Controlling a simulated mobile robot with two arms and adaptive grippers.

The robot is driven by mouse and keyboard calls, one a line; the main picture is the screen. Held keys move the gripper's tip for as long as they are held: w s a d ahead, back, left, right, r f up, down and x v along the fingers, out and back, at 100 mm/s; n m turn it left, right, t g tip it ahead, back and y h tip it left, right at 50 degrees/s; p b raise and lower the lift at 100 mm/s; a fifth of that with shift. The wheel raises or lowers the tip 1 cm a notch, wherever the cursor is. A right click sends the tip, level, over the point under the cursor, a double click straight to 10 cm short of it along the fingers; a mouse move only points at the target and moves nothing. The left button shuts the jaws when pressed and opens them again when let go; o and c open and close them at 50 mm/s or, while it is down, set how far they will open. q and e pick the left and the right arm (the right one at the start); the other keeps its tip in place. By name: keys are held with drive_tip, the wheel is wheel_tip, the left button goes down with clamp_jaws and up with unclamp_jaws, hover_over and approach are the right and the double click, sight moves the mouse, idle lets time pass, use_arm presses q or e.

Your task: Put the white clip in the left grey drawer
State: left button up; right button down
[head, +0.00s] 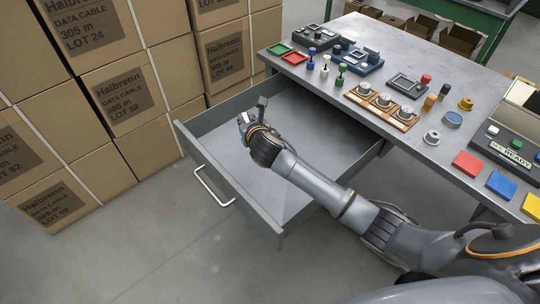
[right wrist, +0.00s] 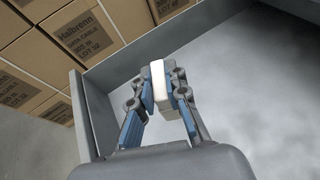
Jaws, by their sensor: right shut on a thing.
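The left grey drawer (head: 275,196) is pulled out from under the workbench, and its visible floor is bare. My right gripper (head: 252,113) is over the back left part of the drawer, inside the line of its walls. In the right wrist view my right gripper (right wrist: 163,95) is shut on the white clip (right wrist: 158,80), which sits upright between the fingertips. The drawer wall (right wrist: 100,115) shows behind and left of the fingers there. The clip's height above the drawer floor is hard to tell. My left gripper is not in view.
Stacked cardboard boxes (head: 120,92) stand close beyond the drawer's left side. Bare floor (head: 165,255) lies in front of the drawer handle (head: 212,188).

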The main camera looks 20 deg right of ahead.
drive_tip(key=s+f, duration=0.2)
drive_tip(key=s+d+f, duration=0.1)
drive_tip(key=s+f, duration=0.1)
drive_tip(key=s, duration=0.1)
drive_tip(key=s+f, duration=0.3)
drive_tip(key=shift+s+d, duration=0.2)
drive_tip(key=shift+d, duration=0.2)
drive_tip(key=shift+s+f+b, duration=0.15)
drive_tip(key=shift+f, duration=0.8)
drive_tip(key=shift+s+f+b, duration=0.1)
drive_tip(key=shift+f+b, duration=0.05)
drive_tip(key=shift+f, duration=0.8)
drive_tip(key=c, duration=1.3)
unclamp_jaws()
drive_tip(key=shift+c, duration=0.2)
drive_tip(key=v, duration=0.7)
drive_tip(key=shift+s+d+r+p, duration=0.1)
drive_tip(key=shift+s+r+p, duration=0.1)
drive_tip(key=shift+s+p, duration=0.1)
